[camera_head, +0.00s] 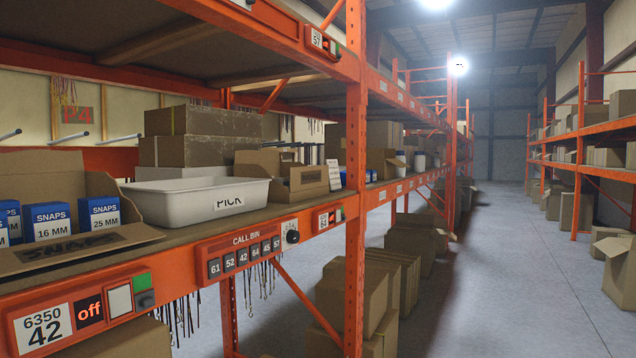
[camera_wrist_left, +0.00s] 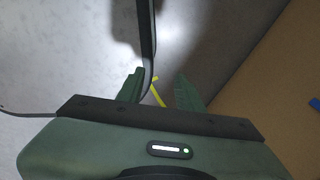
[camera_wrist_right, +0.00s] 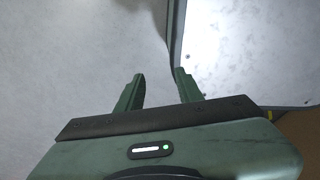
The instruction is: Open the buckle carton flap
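No carton in view bears a readable buckle label. A brown carton (camera_head: 306,178) with a dark print too small to read stands on the shelf just right of the white PICK bin (camera_head: 190,205). One of its panels stands up behind its front; I cannot tell how its flaps lie. My left gripper (camera_wrist_left: 160,92) is open and empty in the left wrist view, over grey floor with a brown cardboard-like surface to the right. My right gripper (camera_wrist_right: 160,82) is open and empty in the right wrist view. Neither gripper shows in the head view.
An open SNAPS carton (camera_head: 90,246) with blue boxes stands at the left of the shelf. The orange rack upright (camera_head: 356,180) and the CALL BIN panel (camera_head: 243,258) edge the shelf front. Cartons (camera_head: 375,290) stand below.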

